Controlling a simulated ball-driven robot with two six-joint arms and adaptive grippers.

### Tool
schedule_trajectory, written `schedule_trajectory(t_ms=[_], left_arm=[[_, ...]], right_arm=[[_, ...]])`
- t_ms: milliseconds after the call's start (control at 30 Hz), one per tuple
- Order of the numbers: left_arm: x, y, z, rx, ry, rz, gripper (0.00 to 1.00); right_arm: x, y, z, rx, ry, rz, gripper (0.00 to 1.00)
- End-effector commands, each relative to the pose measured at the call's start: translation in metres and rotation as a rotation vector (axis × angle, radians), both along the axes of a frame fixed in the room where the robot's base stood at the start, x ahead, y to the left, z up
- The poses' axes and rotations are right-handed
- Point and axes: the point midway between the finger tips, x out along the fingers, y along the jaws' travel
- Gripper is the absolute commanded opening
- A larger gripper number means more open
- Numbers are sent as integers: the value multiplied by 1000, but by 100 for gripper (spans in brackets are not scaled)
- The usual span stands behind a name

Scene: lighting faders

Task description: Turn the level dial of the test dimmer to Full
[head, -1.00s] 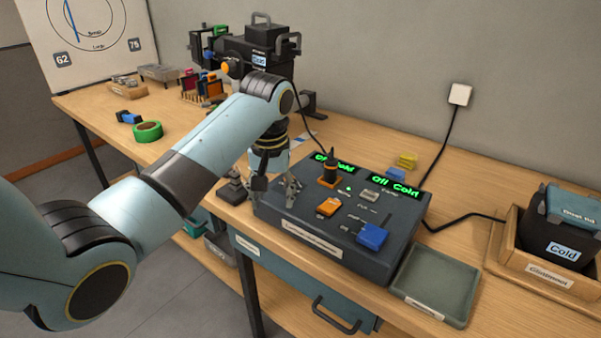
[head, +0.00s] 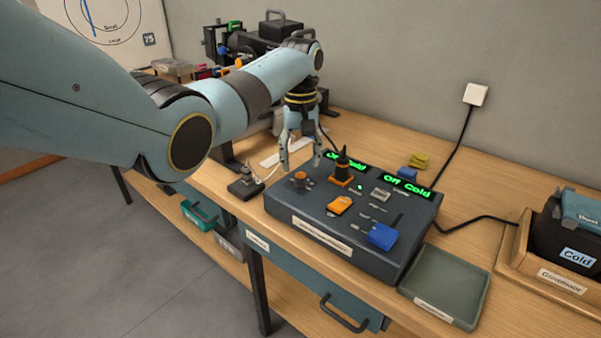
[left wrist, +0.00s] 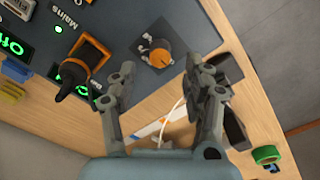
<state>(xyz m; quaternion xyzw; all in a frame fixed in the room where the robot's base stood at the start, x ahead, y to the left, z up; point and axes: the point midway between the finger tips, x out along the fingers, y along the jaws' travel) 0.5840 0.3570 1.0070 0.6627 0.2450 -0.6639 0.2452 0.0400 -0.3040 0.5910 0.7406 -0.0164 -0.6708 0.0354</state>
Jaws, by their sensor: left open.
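The dark grey test dimmer console (head: 300,215) sits on the wooden bench. Its green displays (head: 406,187) read "Off Cold", the left one partly covered. A small round dial with an orange top (head: 300,177) is at the console's left end; it also shows in the left wrist view (left wrist: 160,53) on a dark square plate with pale marks I cannot read. My left gripper (head: 301,163) is open and empty, above and just behind the dial. In the left wrist view its two fingers (left wrist: 160,80) point towards the dial, which lies beyond the tips, apart from them.
A black part with an orange base (head: 341,168) stands upright close right of the dial. Orange (head: 340,206) and blue (head: 382,236) slider caps are on the console. A small dark stand (head: 246,185) is left of it; a green-grey tray (head: 440,285) is at its right.

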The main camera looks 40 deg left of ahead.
Motion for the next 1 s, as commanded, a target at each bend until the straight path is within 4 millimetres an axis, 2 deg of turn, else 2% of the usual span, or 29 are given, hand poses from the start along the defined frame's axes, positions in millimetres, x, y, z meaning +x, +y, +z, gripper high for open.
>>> schedule_trajectory(t_ms=[100,267,633,1000], left_arm=[[-1,0,-22,-1,2,0,50],[0,0,-40,0,0,0,50],[0,0,-45,1,-2,-1,49],[0,0,-45,1,-1,-1,0]], right_arm=[[0,2,-2,2,1,-1,40],[-1,1,-5,2,1,-1,40],[-1,0,-5,0,2,0,40],[-1,-4,-5,-4,2,1,40]])
